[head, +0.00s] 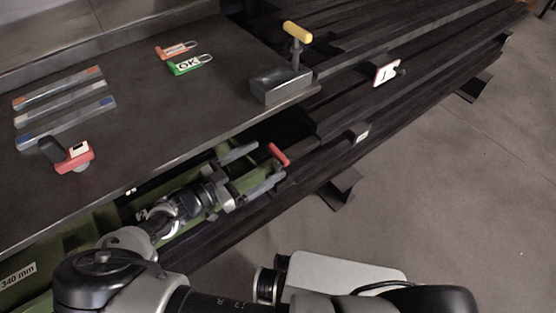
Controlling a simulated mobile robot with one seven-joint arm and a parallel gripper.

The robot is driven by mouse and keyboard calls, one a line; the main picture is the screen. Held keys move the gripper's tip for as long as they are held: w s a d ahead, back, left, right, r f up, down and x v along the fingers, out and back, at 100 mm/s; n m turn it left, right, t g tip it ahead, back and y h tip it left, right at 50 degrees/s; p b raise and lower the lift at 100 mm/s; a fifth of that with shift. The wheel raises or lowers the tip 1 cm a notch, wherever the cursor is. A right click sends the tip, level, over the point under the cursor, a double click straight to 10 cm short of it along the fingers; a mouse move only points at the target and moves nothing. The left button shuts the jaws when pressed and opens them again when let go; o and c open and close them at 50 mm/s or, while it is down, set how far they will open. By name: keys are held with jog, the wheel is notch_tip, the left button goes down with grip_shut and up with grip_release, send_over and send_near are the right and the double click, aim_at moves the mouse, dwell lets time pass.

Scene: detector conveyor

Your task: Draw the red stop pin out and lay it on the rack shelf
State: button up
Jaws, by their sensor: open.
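The red stop pin (279,154) shows as a short red handle at the dark conveyor edge, and the rest of it is hidden. My gripper (268,161) is open and empty, its two fingers spread on either side of the line toward the red handle. The handle is just beyond or between the fingertips; I cannot tell if either finger touches it. A dark grey flat shelf (130,125) lies at the upper left, above and behind my gripper; it appears to be the rack shelf.
On the shelf lie several metal bars (60,105), a red-handled tool (73,157), an orange tag (178,49) and a green OK tag (190,65). A metal block with a yellow handle (297,32) stands at its right edge. Bare shelf lies mid-surface. A sign (386,72) stands on the conveyor.

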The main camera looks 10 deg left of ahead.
aim_at(273, 155)
jog(key=x, duration=0.4)
jog(key=b+x, duration=0.1)
jog(key=x, duration=0.4)
jog(key=shift+d+b, duration=0.3)
jog(key=shift+s, duration=0.1)
jog(key=c, duration=1.3)
jog(key=shift+a+r, duration=0.1)
jog(key=shift+r, duration=0.1)
